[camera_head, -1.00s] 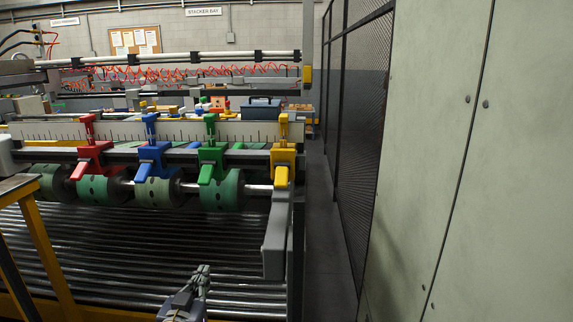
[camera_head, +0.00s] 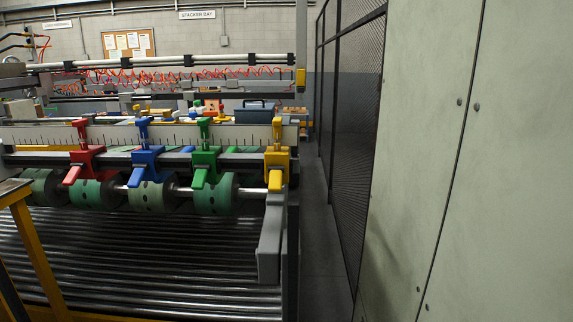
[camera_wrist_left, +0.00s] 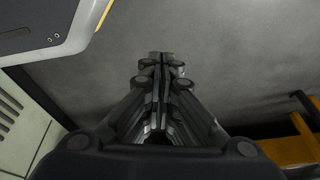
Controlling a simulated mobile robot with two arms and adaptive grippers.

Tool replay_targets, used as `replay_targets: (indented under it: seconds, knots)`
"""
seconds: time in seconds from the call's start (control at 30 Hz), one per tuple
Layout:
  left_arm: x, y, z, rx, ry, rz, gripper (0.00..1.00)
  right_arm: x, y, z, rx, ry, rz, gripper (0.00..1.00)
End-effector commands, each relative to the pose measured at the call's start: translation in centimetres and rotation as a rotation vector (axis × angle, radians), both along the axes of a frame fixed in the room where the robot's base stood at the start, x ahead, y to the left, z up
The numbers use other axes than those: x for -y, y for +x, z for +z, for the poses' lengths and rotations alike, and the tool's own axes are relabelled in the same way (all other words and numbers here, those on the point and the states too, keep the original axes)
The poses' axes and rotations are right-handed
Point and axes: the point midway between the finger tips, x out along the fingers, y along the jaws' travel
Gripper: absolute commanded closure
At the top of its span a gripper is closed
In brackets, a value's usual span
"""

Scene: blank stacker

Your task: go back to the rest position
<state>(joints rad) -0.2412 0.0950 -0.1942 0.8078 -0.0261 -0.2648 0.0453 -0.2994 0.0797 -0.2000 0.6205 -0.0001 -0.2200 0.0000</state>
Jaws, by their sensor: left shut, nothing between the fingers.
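My left gripper (camera_wrist_left: 161,62) shows in the left wrist view, pointing away from the camera over a plain grey floor (camera_wrist_left: 235,60). Its fingers are together and nothing is between them. Neither gripper is visible in the head view. The stacker stands ahead in the head view, with a red clamp (camera_head: 85,158), a blue clamp (camera_head: 146,160), a green clamp (camera_head: 205,160) and a yellow clamp (camera_head: 277,160) along its ruled bar (camera_head: 240,133). Below them are green rollers (camera_head: 152,196) on a shaft and a bed of dark metal rollers (camera_head: 140,260).
A pale panel wall (camera_head: 430,170) and a dark mesh fence (camera_head: 352,130) stand close on the right. A narrow strip of floor (camera_head: 318,230) is clear between stacker and fence. A yellow-legged stand (camera_head: 38,245) is at the left. A yellow frame part (camera_wrist_left: 300,148) shows in the wrist view.

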Motion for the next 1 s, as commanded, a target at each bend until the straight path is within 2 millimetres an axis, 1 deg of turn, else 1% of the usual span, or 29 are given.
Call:
replay_targets:
  seconds: [0.03,0.1,0.2,0.3,0.37,1.0]
  knots:
    - [0.0,-3.3,-1.0,-0.051,0.002,-0.003,1.00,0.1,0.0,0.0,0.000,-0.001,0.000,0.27]
    - [-0.1,-7.0,-2.0,-0.106,0.005,-0.008,1.00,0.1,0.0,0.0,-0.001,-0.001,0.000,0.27]
    - [-0.2,-10.8,-2.8,-0.161,0.009,-0.014,1.00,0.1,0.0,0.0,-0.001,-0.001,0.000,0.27]
    - [-0.3,-12.9,-3.1,-0.191,0.011,-0.018,1.00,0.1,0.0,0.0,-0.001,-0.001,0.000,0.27]
    - [-0.4,-13.4,-3.2,-0.199,0.011,-0.019,1.00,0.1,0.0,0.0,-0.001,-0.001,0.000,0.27]
    - [-0.4,-13.4,-3.2,-0.199,0.011,-0.019,1.00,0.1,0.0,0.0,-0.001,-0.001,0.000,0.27]
